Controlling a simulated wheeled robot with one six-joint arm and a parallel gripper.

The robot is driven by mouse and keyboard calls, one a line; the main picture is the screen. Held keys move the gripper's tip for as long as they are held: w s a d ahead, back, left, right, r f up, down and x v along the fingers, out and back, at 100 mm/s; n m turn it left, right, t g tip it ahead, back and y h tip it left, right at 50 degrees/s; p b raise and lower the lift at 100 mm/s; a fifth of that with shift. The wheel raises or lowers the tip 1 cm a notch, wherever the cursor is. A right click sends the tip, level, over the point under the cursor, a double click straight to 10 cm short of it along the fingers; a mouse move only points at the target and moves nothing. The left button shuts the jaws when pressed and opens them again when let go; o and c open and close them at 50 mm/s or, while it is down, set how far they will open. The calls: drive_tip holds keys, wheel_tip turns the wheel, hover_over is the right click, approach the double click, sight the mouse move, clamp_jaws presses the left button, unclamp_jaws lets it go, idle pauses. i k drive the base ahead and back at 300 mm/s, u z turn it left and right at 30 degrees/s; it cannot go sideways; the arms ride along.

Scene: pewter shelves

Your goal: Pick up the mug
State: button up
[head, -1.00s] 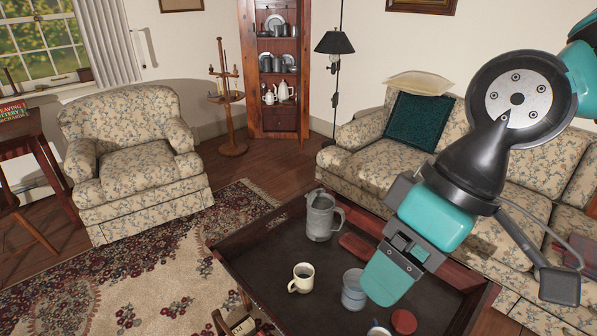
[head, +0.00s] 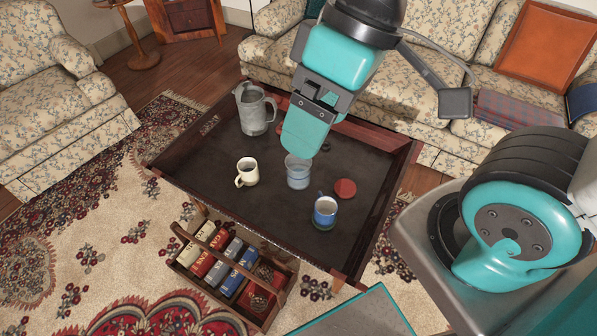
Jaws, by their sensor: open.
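A small cream mug (head: 247,171) with its handle to the left stands upright on the dark tray-top table (head: 205,165). A blue and white mug (head: 325,212) with a handle stands on the same table, nearer me and to the right. I cannot tell which of the two is the task's mug. My gripper (head: 308,132) is open, seen from the side, with its teal fingers pointing down over the table. In the picture it lies above and right of the cream mug, apart from both mugs. It shows nothing held.
A grey glass-like cup (head: 298,172) stands between the mugs, just below my fingers in the picture. A pewter pitcher (head: 255,110) stands behind, and a round red disc (head: 345,188) lies to the right. A wooden caddy of books (head: 232,270) is at the table's front. A sofa (head: 395,90) stands behind.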

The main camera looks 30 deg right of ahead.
sight(248, 167)
drive_tip(key=z, duration=0.05)
drive_tip(key=k, duration=0.5)
drive_tip(key=u, duration=1.1)
drive_tip(key=i, duration=0.7)
drive_tip(key=z, duration=0.2)
